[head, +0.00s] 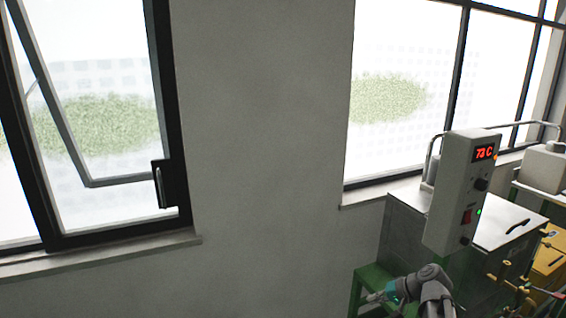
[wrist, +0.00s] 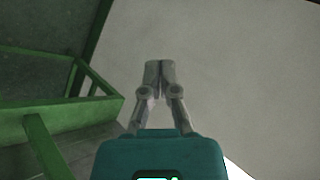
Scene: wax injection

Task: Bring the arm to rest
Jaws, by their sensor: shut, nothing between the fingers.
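My gripper (wrist: 159,66) is at the centre of the wrist view. Its two grey fingers meet at the tips, with nothing between them, in front of a teal body. In the head view my gripper (head: 370,298) is small, at the lower right, and points left. It appears beside a green stand (head: 372,279); I cannot tell the gap between them. My arm bends at the bottom edge, and its lower part is out of view.
A grey control box (head: 455,195) reading 73 C stands by a metal cabinet (head: 405,226). Yellow equipment (head: 546,262) with brass fittings is at far right. An open window (head: 90,110) is at left. The wrist view shows a green frame (wrist: 60,115) left and bare wall right.

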